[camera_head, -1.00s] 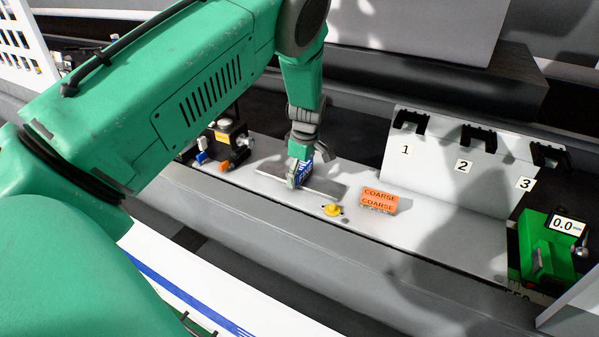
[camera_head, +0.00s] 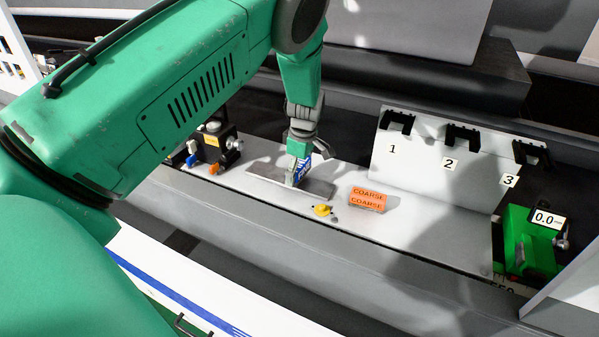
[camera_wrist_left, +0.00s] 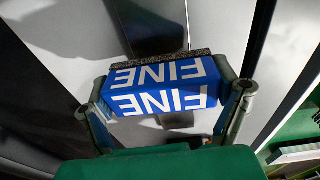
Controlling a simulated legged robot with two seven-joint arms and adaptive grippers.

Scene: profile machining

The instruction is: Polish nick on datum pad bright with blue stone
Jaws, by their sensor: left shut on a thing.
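My left gripper (camera_head: 298,172) is shut on a blue stone (camera_head: 303,166) over a flat grey metal pad (camera_head: 318,188) on the light bench. In the left wrist view the blue stone (camera_wrist_left: 165,87) is marked FINE in white and sits between the two fingers (camera_wrist_left: 168,105). The stone is at or just above the pad; I cannot tell whether they touch. The nick cannot be made out. An orange stone (camera_head: 367,199) marked COARSE lies on the bench to the right of the pad. My right gripper is not in view.
A small yellow part (camera_head: 322,210) lies in front of the pad. A white upright panel (camera_head: 430,165) with black brackets numbered 1 to 3 stands behind. A green device (camera_head: 528,243) reading 0.0 is at the right. A black fixture (camera_head: 213,145) stands left of the pad.

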